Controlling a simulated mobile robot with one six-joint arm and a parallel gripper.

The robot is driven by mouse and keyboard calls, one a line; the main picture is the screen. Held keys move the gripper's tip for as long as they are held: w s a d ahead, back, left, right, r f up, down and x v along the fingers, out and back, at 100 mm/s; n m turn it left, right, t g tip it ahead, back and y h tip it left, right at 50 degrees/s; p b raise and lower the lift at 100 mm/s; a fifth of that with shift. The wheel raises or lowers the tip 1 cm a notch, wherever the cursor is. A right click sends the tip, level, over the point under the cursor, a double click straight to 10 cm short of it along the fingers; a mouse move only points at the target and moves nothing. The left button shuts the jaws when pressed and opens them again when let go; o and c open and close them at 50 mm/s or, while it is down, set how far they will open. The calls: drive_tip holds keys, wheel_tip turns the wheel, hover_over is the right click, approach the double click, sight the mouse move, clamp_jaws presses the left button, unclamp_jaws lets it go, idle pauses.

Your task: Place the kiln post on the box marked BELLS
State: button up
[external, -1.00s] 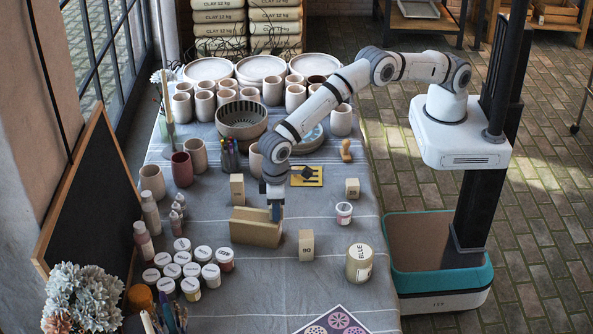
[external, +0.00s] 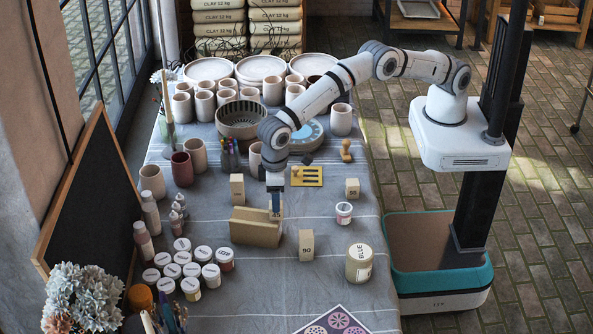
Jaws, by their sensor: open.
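My gripper (external: 275,205) points down at the right end of a long tan box (external: 255,230) in the external view. Its jaws are open, with the blue fingers around or just above a small tan post (external: 276,212). The fingers partly hide this post, and I cannot tell whether it rests on the box or stands behind it. Other tan posts stand on the cloth: one marked 90 (external: 306,246), a small one (external: 352,188) at right and one (external: 237,188) behind the long box. I cannot read the word BELLS on any box.
A can marked BLUE (external: 359,265) and a small pot (external: 344,213) stand at right. Several white-lidded jars (external: 190,272) stand at front left. A yellow card (external: 307,176) and a patterned bowl (external: 241,119) lie behind.

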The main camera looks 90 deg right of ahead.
wheel_tip(320, 180, up, 8)
drive_tip(key=shift+f, duration=0.2)
drive_tip(key=shift+d+r, duration=0.1)
drive_tip(key=s+d+r+t, duration=0.1)
drive_tip(key=s+d+r, duration=0.4)
drive_tip(key=d, duration=0.4)
drive_tip(key=s+d+r, duration=0.2)
drive_tip(key=d+r, duration=0.4)
drive_tip(key=d, duration=0.4)
drive_tip(key=s+d+r+t, duration=0.1)
drive_tip(key=s+d+r, duration=0.4)
drive_tip(key=d, duration=0.4)
drive_tip(key=s+d+f, duration=0.1)
drive_tip(key=s+d, duration=0.3)
drive_tip(key=s, duration=0.3)
drive_tip(key=s+d+f, duration=0.2)
drive_tip(key=s+d, duration=0.3)
drive_tip(key=s, duration=0.3)
drive_tip(key=s+d+f+t, duration=0.1)
drive_tip(key=s+d, duration=0.4)
drive_tip(key=s, duration=0.3)
drive_tip(key=shift+s+d+f, duration=0.15)
drive_tip(key=shift+f, duration=0.05)
